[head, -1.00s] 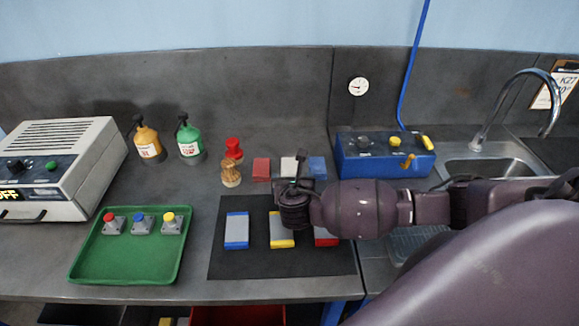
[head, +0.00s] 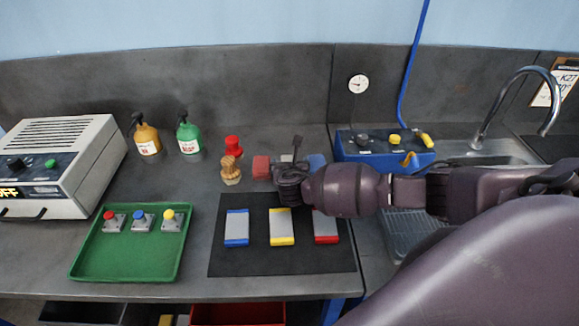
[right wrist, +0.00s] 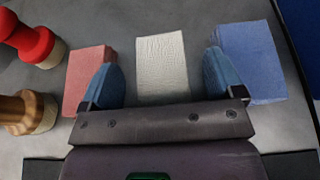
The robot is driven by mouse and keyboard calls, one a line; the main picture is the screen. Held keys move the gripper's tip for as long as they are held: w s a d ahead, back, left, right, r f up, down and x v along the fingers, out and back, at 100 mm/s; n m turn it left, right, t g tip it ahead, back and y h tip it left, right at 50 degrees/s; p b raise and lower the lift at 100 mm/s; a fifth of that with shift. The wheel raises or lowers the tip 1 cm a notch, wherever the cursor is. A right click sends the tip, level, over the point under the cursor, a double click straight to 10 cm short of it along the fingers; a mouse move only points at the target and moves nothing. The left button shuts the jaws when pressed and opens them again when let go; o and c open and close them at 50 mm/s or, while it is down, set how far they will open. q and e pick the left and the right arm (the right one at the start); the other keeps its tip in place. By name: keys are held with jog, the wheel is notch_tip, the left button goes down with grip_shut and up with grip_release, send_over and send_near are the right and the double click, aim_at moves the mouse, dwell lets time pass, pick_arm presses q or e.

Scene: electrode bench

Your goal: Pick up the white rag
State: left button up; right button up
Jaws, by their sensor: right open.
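The white rag (right wrist: 162,66) lies flat on the bench between a red rag (right wrist: 90,72) and a blue rag (right wrist: 250,60). In the head view the white rag (head: 287,158) is mostly hidden behind my right gripper (head: 296,150). In the right wrist view my right gripper (right wrist: 160,85) is open, with one finger on each side of the white rag. Nothing is held between the fingers. I cannot tell how far above the bench the fingertips are. My left gripper is not in view.
A wooden-handled brush (head: 230,171) and a red-handled one (head: 233,147) stand left of the rags. A black mat (head: 260,262) with several grey blocks lies in front. A blue box (head: 384,147) stands to the right, a green tray (head: 127,272) to the left.

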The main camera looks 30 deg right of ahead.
jog(key=shift+c, duration=0.3)
jog(key=c, duration=0.9)
jog(key=shift+r, duration=0.1)
jog(key=shift+c, duration=0.2)
notch_tip(320, 180, up, 20)
jog(key=shift+a, duration=0.1)
